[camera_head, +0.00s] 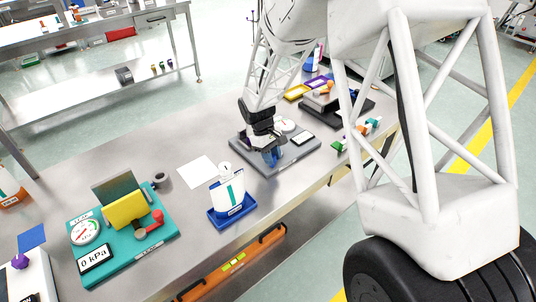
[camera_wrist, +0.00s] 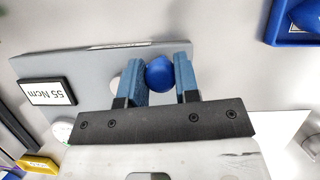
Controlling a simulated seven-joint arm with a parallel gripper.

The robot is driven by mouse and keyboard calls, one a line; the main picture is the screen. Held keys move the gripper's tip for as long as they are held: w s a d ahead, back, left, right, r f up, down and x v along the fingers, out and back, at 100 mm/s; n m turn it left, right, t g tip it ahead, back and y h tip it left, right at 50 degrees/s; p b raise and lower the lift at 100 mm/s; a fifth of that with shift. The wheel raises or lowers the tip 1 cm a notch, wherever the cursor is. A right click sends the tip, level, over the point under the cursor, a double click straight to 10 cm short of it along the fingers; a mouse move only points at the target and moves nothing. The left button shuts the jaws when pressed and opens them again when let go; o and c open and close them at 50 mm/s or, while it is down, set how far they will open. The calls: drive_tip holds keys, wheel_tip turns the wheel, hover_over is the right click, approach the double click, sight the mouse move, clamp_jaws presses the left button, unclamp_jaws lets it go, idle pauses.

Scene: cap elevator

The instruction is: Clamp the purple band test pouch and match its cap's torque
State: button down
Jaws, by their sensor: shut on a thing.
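My gripper (camera_head: 272,157) is over the grey torque station (camera_head: 309,155). In the wrist view its two blue fingers (camera_wrist: 159,78) are shut on a round blue cap (camera_wrist: 159,70). The station's black-framed display (camera_wrist: 47,92) reads 55 Ncm. A white pouch (camera_head: 229,195) with a teal stripe stands in a blue tray (camera_head: 232,214) nearer the front. I cannot make out a pouch with a purple band. The teal clamp station (camera_head: 147,247) has a yellow plate (camera_head: 125,209), a red lever (camera_head: 151,219), a round dial (camera_head: 85,231) and a display (camera_head: 95,258) reading 0 kPa.
A white sheet (camera_head: 197,171) lies on the steel bench. A purple knob (camera_head: 18,261) tops a white item at bottom left. A yellow tray (camera_head: 297,92) and small coloured parts (camera_head: 372,124) lie beyond the torque station. The bench's near right edge is close to that station.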

drive_tip(key=d+n, duration=0.1)
drive_tip(key=d+n+t, duration=0.1)
drive_tip(key=n, duration=0.1)
drive_tip(key=shift+s+n+h, duration=0.2)
drive_tip(key=shift+n+h, duration=0.1)
drive_tip(key=shift+w+d+n+t, duration=0.2)
drive_tip(key=shift+d+n+t, duration=0.55)
drive_tip(key=shift+n, duration=0.65)
drive_tip(key=shift+d, duration=0.1)
drive_tip(key=c, duration=0.8)
unclamp_jaws()
drive_tip(key=shift+c, duration=0.2)
drive_tip(key=shift+r, duration=0.15)
drive_tip(key=shift+v, duration=3.8)
